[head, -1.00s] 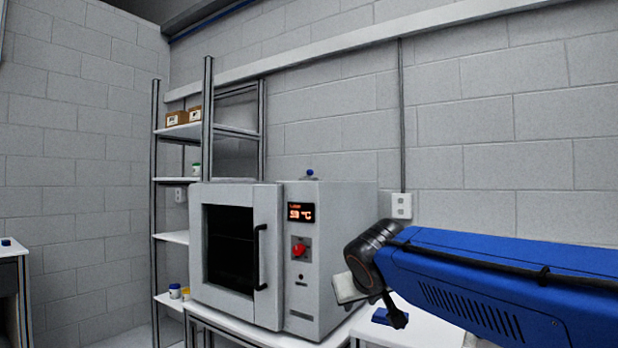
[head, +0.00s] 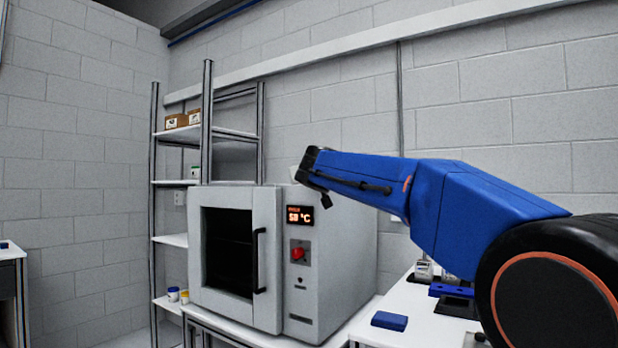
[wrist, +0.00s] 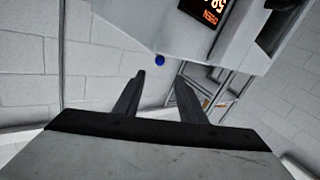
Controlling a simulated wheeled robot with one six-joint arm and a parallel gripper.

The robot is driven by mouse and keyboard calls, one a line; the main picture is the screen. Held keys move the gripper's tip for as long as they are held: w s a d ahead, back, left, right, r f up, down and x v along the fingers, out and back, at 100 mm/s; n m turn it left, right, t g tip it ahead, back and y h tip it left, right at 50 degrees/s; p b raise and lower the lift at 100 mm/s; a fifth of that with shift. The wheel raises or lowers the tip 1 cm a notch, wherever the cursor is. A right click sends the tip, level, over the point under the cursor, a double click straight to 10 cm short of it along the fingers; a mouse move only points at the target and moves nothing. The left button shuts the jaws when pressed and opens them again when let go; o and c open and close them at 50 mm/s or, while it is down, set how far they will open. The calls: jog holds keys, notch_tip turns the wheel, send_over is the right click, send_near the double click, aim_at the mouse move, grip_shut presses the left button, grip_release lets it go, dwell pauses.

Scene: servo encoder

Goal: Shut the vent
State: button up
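The grey oven (head: 350,225) stands on a white bench, its door with a dark window and black handle on the front. The vent's small blue knob (wrist: 160,60) shows in the wrist view, at the oven's top; in the head view my arm hides it. My gripper (wrist: 160,76) is open and empty, its two dark fingers apart, with the knob just beyond and between the tips in the picture. I see no contact. The oven display (head: 300,215) reads about 58 °C; in the wrist view the display (wrist: 207,10) shows a word that looks like OPEN.
A red knob (head: 298,252) sits below the display. A metal shelf rack (head: 170,239) with boxes and jars stands behind the oven at left. On the right bench lie a blue block (head: 389,321) and other small equipment. The wall is close behind the oven.

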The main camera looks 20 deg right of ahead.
jog(key=x, duration=1.6)
jog(key=shift+f, duration=0.1)
jog(key=shift+c, duration=0.2)
grip_shut()
